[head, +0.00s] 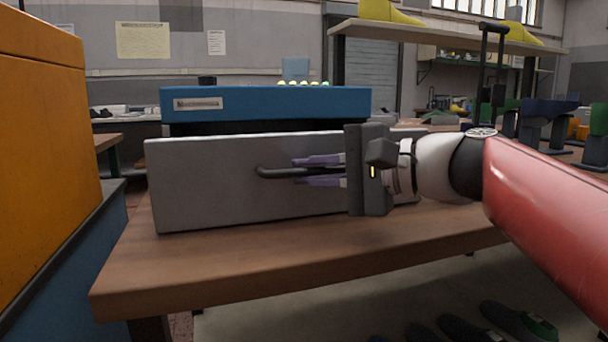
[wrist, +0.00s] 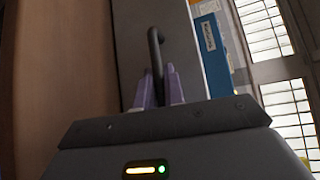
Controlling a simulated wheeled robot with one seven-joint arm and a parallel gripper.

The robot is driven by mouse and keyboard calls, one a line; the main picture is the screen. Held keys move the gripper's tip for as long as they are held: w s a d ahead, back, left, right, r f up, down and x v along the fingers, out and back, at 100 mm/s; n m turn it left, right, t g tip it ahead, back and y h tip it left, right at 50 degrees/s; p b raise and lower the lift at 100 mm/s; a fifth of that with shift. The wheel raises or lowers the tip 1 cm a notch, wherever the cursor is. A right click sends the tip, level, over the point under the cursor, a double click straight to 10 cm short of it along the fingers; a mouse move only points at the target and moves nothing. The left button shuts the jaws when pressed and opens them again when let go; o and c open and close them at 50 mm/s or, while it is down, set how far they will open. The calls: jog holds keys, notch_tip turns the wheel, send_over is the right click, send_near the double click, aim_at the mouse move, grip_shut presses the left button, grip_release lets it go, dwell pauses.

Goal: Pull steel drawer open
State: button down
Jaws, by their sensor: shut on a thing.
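The steel drawer (head: 215,200) shows its grey front panel above the wooden bench top, below a blue cabinet top (head: 280,105). A dark gap shows between the panel and the blue body. A dark bar handle (head: 268,172) runs across the panel. My gripper (head: 318,170) comes from the right, with its purple fingers shut around the handle, one above and one below it. In the wrist view the handle (wrist: 154,45) stands between the two purple fingers (wrist: 160,88), in front of the grey drawer front (wrist: 130,40). The drawer's inside is hidden.
The wooden bench (head: 250,262) has clear room in front of the drawer. An orange box (head: 40,130) on a blue base stands close at the left. Dark shoes (head: 480,328) lie low under the bench. A shelf with yellow lasts (head: 390,12) is behind.

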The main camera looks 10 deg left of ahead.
jog(key=shift+s+d, duration=0.25)
jog(key=shift+s, duration=0.05)
jog(key=c, duration=1.8)
grip_release()
jog(key=shift+o, duration=0.2)
jog(key=v, duration=0.7)
jog(key=shift+s+d, duration=0.1)
jog(key=shift+d, duration=0.25)
